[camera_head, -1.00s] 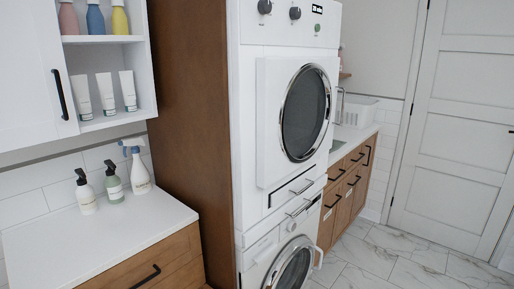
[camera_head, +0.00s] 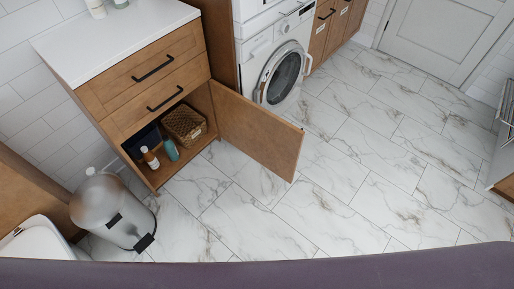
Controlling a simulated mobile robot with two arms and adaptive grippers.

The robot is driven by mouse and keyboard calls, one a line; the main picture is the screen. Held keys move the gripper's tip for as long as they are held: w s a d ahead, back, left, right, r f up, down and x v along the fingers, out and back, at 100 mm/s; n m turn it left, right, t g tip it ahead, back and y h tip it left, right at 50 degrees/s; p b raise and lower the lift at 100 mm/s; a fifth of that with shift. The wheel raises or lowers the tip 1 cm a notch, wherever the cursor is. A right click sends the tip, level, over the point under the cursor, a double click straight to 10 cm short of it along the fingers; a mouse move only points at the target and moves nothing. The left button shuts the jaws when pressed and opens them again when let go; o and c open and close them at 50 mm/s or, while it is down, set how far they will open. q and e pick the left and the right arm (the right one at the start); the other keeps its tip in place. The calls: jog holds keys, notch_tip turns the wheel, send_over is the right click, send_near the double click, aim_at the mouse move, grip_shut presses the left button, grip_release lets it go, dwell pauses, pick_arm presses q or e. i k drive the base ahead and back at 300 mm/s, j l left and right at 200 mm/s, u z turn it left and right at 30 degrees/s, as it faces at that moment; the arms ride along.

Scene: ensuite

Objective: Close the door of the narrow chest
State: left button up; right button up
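The narrow chest (camera_head: 118,102) is a wooden cabinet with a white top at the upper left of the head view. Its two drawers, each with a black handle, are shut. Below them its wooden door (camera_head: 257,132) stands wide open, swung out to the right from a hinge at the cabinet's right side. Inside the open compartment are a woven basket (camera_head: 185,124), a dark box and two bottles, one white and brown, one teal. Neither of my grippers shows in the view.
A steel pedal bin (camera_head: 113,212) stands left of the chest, beside a white fixture at the lower left. A washing machine (camera_head: 281,75) stands beyond the door. The marble-tiled floor (camera_head: 370,165) in the middle is clear. A rack edge shows at the far right.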

aim_at(275, 143)
jog(key=u, duration=1.7)
jog(key=l+u, duration=0.2)
jog(key=l, duration=0.2)
jog(key=k+l+u, duration=0.15)
jog(key=l, duration=0.25)
jog(key=l+u, duration=0.2)
jog(key=l, duration=0.2)
jog(key=k+l+u, duration=0.15)
jog(key=l, duration=0.2)
jog(key=k+l+u, duration=0.2)
jog(key=l, duration=0.2)
jog(key=k+l, duration=0.15)
jog(key=l, duration=0.25)
jog(key=k+l, duration=0.1)
jog(key=l, duration=0.3)
jog(key=k+l, duration=0.15)
jog(key=l, duration=0.25)
jog(key=k+l, duration=0.1)
jog(key=l, duration=0.3)
jog(key=k+l, duration=0.15)
jog(key=l, duration=0.25)
jog(key=k+l, duration=0.1)
jog(key=l, duration=0.3)
